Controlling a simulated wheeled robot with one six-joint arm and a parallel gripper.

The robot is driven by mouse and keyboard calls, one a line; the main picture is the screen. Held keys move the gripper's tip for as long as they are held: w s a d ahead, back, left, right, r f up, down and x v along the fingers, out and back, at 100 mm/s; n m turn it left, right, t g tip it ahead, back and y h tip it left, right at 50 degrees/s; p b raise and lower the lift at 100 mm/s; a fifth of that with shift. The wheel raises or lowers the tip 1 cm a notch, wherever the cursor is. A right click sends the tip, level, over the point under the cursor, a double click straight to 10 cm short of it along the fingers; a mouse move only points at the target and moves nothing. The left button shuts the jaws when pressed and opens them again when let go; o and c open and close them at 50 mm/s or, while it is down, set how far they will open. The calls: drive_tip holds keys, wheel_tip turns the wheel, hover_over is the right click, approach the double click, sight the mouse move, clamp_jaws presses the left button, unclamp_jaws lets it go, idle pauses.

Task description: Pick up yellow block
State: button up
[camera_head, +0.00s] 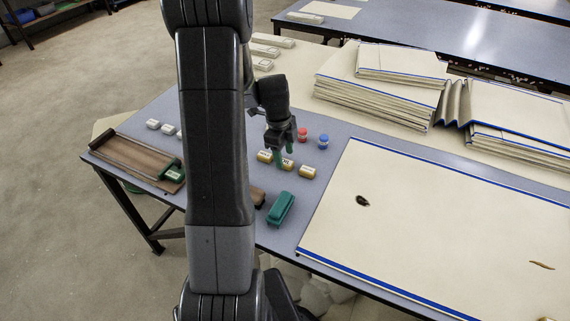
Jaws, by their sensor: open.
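Three small yellow blocks with pale tops lie in a row on the blue-grey table (225,265): a left one (264,156), a middle one (288,165) and a right one (307,172). My gripper (284,152) points down at the middle yellow block, with its green fingertips right at or just above it. The fingers are open. I cannot tell whether they touch the block or stand around it. My arm hides part of the table to the left of the blocks.
A red spool (303,134) and a blue spool (323,141) stand close behind the blocks. A green box (281,208) lies in front. A large cream cloth (430,225) with blue edges covers the right side. A brown tray (115,155) and white blocks (153,124) are at left.

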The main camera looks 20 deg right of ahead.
drive_tip(key=shift+s+d+f, duration=0.15)
drive_tip(key=shift+s+f, duration=0.05)
drive_tip(key=shift+f, duration=0.9)
drive_tip(key=c, duration=1)
drive_tip(key=shift+c, duration=0.2)
